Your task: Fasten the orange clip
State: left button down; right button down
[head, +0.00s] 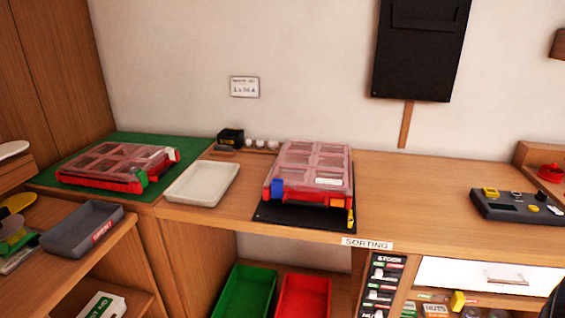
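A case with a clear pinkish lid (313,160) and a red base stands on a black mat (290,217) in the middle of the wooden counter. Its lid looks down. The orange clip (338,204) is at the right of the case's front edge. It is too small to tell whether it is open or fastened. A blue clip (277,188) is at the left of the same edge. A small yellow piece (350,218) hangs low at the front right corner. Neither of my grippers shows in the head view.
A second red case (115,168) lies on a green mat (70,181) at left. A white tray (202,184) stands between the cases. A dark device (515,207) is at right. The counter between the middle case and this device is clear. Green and red bins sit below.

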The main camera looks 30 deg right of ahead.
aim_at(337, 202)
jog(key=z, duration=1.25)
